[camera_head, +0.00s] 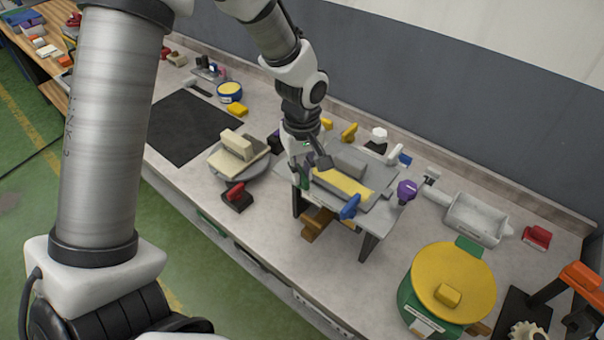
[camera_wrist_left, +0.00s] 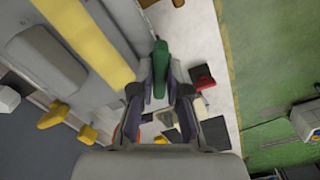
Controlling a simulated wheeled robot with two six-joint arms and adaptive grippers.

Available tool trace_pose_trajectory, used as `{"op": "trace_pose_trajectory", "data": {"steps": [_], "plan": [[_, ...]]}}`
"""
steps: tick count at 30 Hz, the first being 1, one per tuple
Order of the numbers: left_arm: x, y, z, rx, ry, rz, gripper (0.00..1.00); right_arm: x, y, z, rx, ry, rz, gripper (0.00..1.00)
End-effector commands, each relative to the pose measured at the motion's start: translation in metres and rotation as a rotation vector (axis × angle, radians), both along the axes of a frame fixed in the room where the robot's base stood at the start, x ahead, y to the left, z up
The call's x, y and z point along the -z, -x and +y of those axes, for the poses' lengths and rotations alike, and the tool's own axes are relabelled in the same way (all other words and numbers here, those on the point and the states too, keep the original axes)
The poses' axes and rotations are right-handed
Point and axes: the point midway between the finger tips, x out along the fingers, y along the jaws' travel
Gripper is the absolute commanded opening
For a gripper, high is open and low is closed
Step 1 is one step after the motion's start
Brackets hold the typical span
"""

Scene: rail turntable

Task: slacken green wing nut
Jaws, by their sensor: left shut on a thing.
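The green wing nut (camera_wrist_left: 160,68) sits at the edge of a grey raised plate (camera_wrist_left: 99,62) in the left wrist view. In the head view only a bit of the green wing nut (camera_head: 306,181) shows at the plate's left side, mostly hidden by my gripper. My left gripper (camera_head: 304,166) comes down from above and is shut on it. In the left wrist view the two fingers (camera_wrist_left: 161,88) lie on either side of the green wing nut. My right gripper is not in view.
A turntable with a beige block (camera_head: 238,145) stands left, a yellow-lidded green pot (camera_head: 453,280) right.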

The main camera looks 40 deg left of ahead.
Motion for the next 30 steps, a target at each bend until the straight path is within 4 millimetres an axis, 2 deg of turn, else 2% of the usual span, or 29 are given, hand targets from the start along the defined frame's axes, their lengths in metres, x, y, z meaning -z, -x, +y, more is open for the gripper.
{"op": "trace_pose_trajectory", "data": {"steps": [9,15,30], "plan": [[0.003,0.001,0.0,-0.279,0.0,0.002,0.0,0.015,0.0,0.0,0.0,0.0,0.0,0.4],[0.003,0.001,0.0,-0.406,0.0,0.002,0.0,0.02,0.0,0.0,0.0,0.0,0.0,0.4],[0.002,0.001,0.0,-0.511,0.0,0.004,0.0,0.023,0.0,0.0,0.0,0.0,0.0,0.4]]}}
